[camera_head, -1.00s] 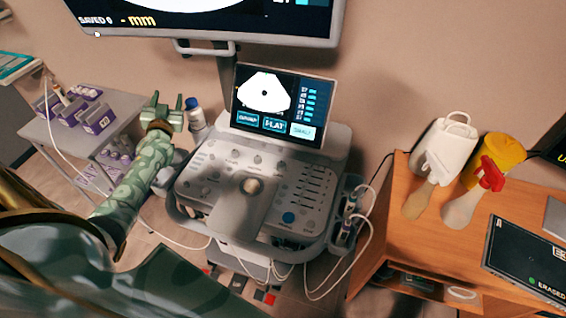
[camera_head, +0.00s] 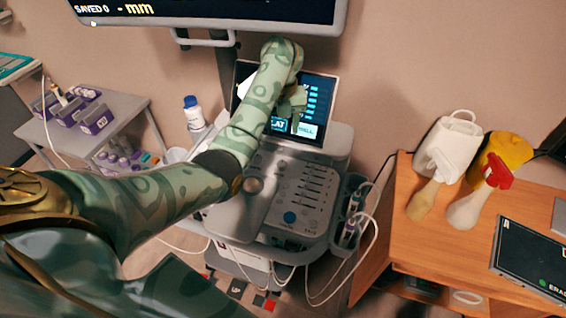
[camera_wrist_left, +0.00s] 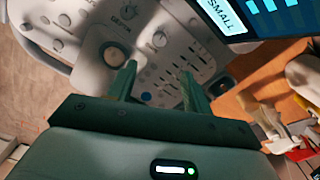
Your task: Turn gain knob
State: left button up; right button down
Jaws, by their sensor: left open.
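The grey ultrasound console (camera_head: 300,185) stands in the middle of the head view, with a tilted screen (camera_head: 318,95) behind its panel. Several small round knobs sit on the panel; one pale knob (camera_wrist_left: 159,38) shows in the left wrist view, just beyond my fingers. Their labels are too blurred to tell which is the gain knob. A large round control (camera_wrist_left: 113,52) lies left of it, also visible in the head view (camera_head: 253,185). My left gripper (camera_head: 290,105) is above the console, before the screen. Its two fingers (camera_wrist_left: 160,78) are apart and empty.
A grey cart (camera_head: 120,115) with purple boxes stands left. Cables hang at the console's right. A large monitor (camera_head: 250,12) hangs above.

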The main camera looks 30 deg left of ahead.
aim_at(282, 163)
pick_arm(q)
notch_tip(282, 163, down, 14)
jog(key=b, duration=0.5)
jog(key=shift+r+b, duration=0.1)
jog(key=shift+b, duration=0.2)
jog(key=c, duration=1)
